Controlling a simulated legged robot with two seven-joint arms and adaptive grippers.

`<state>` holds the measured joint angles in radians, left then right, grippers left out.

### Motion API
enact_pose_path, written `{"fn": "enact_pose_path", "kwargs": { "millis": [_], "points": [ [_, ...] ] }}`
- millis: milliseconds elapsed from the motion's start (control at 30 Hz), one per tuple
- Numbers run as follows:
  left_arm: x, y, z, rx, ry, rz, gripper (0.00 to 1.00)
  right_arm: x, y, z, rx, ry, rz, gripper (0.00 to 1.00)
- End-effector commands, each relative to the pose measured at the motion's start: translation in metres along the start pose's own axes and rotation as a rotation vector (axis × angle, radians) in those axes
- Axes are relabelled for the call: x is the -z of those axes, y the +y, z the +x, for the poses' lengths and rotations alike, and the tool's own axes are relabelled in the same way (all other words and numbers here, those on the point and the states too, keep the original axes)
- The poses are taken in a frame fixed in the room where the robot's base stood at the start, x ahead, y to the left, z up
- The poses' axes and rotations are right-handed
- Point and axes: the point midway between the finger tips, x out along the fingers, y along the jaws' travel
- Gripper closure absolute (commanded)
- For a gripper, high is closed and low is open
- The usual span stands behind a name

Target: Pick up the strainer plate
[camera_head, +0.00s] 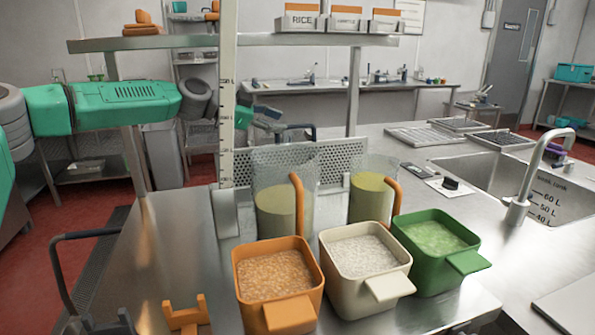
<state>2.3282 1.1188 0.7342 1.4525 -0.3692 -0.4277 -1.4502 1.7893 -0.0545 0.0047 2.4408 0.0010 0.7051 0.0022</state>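A perforated grey metal plate (335,155), which looks like the strainer plate, stands upright behind two clear pitchers at the back of the steel counter. The pitchers and a post hide parts of it. My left arm comes in from the left, above the counter's left side. My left gripper (268,122) is small and dark, partly hidden by the upright post, and shows just above the plate's left part. I cannot tell whether it touches the plate or how its fingers stand. My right gripper is not in view.
A marked upright post (227,90) and a shelf (250,40) stand close to my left arm. Clear pitchers (284,195) and (370,195) stand before the plate. Orange (305,245), cream (404,257) and green (470,240) bins fill the front. A sink (480,170) lies right.

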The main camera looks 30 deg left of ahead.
Motion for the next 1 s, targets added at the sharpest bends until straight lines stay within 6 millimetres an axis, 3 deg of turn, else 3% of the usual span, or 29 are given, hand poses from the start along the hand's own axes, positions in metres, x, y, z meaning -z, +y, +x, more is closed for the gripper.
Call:
{"fn": "enact_pose_path", "kwargs": {
  "millis": [167,500,767,800,900,1000],
  "points": [
    [-0.001,0.001,0.011,-0.001,0.001,-0.003,0.64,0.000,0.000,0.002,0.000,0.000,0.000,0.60],
    [-0.002,0.004,0.056,0.000,0.000,-0.003,0.64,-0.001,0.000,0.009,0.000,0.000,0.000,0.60],
    [-0.001,0.004,0.059,0.001,0.002,-0.003,0.64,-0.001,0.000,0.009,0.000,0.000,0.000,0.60],
    [-0.001,0.003,0.059,0.001,0.002,-0.003,0.68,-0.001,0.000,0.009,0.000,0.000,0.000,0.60],
    [-0.001,0.003,0.059,0.001,0.002,-0.003,1.00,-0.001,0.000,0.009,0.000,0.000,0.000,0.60],
    [-0.001,0.003,0.059,0.002,0.001,-0.003,1.00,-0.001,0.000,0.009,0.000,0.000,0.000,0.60]
  ]
}}
